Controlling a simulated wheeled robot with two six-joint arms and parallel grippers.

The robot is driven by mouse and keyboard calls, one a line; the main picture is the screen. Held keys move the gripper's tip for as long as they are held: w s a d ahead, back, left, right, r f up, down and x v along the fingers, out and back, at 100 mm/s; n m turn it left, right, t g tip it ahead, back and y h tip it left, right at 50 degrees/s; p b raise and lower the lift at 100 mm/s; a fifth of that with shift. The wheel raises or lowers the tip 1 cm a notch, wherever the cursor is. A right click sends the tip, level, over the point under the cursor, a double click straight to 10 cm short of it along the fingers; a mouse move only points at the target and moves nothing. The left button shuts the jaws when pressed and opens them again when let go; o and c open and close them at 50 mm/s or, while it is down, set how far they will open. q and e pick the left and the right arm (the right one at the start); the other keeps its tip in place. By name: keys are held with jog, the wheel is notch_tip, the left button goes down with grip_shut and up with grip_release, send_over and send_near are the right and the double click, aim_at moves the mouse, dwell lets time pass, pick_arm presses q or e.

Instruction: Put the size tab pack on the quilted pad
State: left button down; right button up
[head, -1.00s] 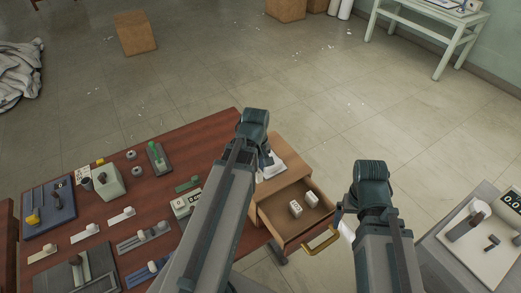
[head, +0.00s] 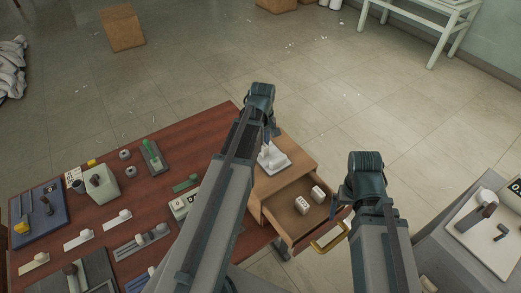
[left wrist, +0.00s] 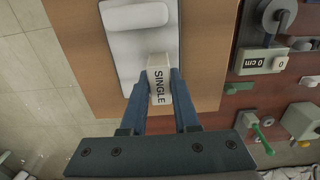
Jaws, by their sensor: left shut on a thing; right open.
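The cabinet drawer (head: 283,222) stands open with two white blocks (head: 310,198) inside and a brass handle (head: 330,237). Another white piece (left wrist: 137,17) lies on the pad. The red-brown table (head: 200,140) at left is crowded with fixtures. A grey counter (head: 440,250) is at right.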

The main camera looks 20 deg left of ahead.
pick_arm(q)
jog(key=shift+d+f, duration=0.1)
jog(key=shift+f, duration=0.55)
jog(key=shift+r, duration=0.1)
pick_arm(e)
jog(key=shift+a+f, duration=0.1)
jog(key=shift+f, duration=0.45)
jog(key=shift+s+f, duration=0.1)
pick_arm(q)
jog(key=shift+f+b, duration=0.2)
jog(key=shift+b, duration=0.1)
jog(key=c, duration=0.7)
grip_release()
jog(key=shift+o, duration=0.2)
jog(key=shift+r, duration=0.2)
notch_tip(320, 180, up, 12)
jog(key=p, duration=1.2)
jog(key=shift+p, duration=0.3)
pick_arm(e)
notch_tip(320, 180, up, 12)
